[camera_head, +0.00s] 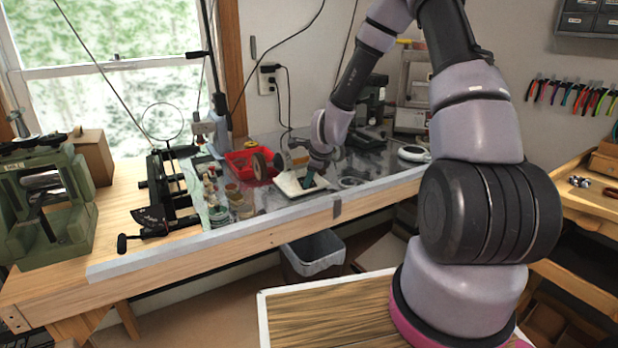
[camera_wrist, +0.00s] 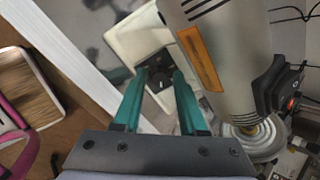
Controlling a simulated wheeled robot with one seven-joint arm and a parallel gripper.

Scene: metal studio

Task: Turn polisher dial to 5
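The polisher shows in the head view as a pale base (camera_head: 290,188) with a buffing wheel at its left, on the workbench by the wall. In the wrist view its grey cylindrical motor body (camera_wrist: 218,55) with an orange label is at upper right. The dark dial (camera_wrist: 158,80) sits on a black plate on the pale base. My gripper (camera_wrist: 160,74) reaches down over the base, its two teal fingers apart on either side of the dial. I cannot tell whether they touch it. The dial's numbers are unreadable. In the head view my gripper (camera_head: 308,178) is small at the polisher.
A red tray (camera_head: 240,166) and several small jars stand left of the polisher. A black switch box (camera_wrist: 278,85) juts from the motor's right side. A green machine (camera_head: 50,205) stands at the bench's left end. A grey bin (camera_head: 312,258) is under the bench.

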